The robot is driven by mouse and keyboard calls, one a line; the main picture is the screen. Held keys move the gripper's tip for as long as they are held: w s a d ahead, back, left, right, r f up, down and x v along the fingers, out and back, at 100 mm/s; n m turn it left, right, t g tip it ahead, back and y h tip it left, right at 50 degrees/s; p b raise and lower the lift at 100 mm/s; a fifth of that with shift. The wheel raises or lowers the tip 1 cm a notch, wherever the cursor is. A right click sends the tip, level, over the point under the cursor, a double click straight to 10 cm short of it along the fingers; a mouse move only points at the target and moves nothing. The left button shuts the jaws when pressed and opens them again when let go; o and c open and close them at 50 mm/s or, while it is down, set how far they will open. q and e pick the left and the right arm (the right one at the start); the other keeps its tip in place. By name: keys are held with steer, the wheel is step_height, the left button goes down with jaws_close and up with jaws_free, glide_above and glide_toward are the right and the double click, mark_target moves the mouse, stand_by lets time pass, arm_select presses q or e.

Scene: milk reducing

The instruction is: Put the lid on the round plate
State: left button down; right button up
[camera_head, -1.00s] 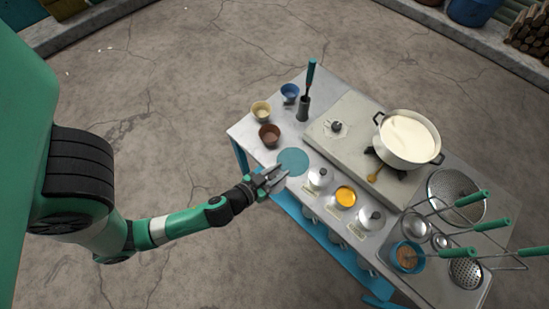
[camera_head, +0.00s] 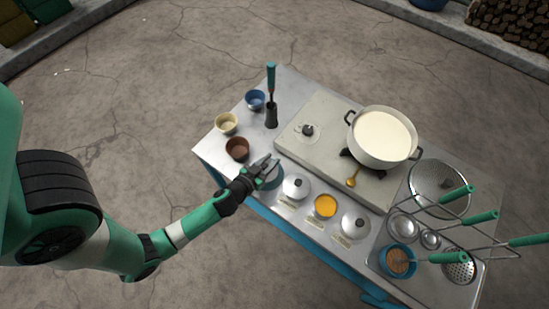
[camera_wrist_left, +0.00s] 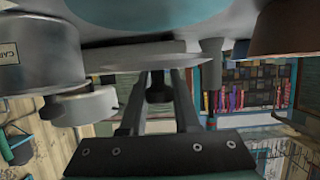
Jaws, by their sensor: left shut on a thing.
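The round plate (camera_head: 271,183) is a flat teal disc at the table's front left edge, partly hidden by my left gripper (camera_head: 266,165). In the left wrist view the plate (camera_wrist_left: 150,12) shows at the top, as that picture is upside down. My left gripper (camera_wrist_left: 158,85) is shut on a thin silver lid (camera_wrist_left: 110,58), which lies close over the plate. A narrow gap seems to show between them, but I cannot tell whether they touch. The head view mostly hides this lid. An uncovered pot with orange content (camera_head: 325,206) stands to the right. My right gripper is not in view.
A brown bowl (camera_head: 237,148) stands close behind-left of the plate, with a yellow bowl (camera_head: 227,122) and blue bowl (camera_head: 255,99) beyond. A lidded pot (camera_head: 296,187) stands close right. A large white pot (camera_head: 383,136) sits on the stove.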

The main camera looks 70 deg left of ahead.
arm_select(q)
steer(key=f+b, duration=0.3)
steer(key=f, duration=0.1)
steer(key=shift+w+a, duration=0.35)
steer(key=shift+s+d+f, duration=0.1)
steer(key=shift+d+f, duration=0.05)
steer(key=shift+s+d, duration=0.1)
steer(key=shift+s, duration=0.05)
steer(key=c, duration=1.1)
jaws_free()
steer(key=o, duration=0.5)
steer(key=shift+c, duration=0.2)
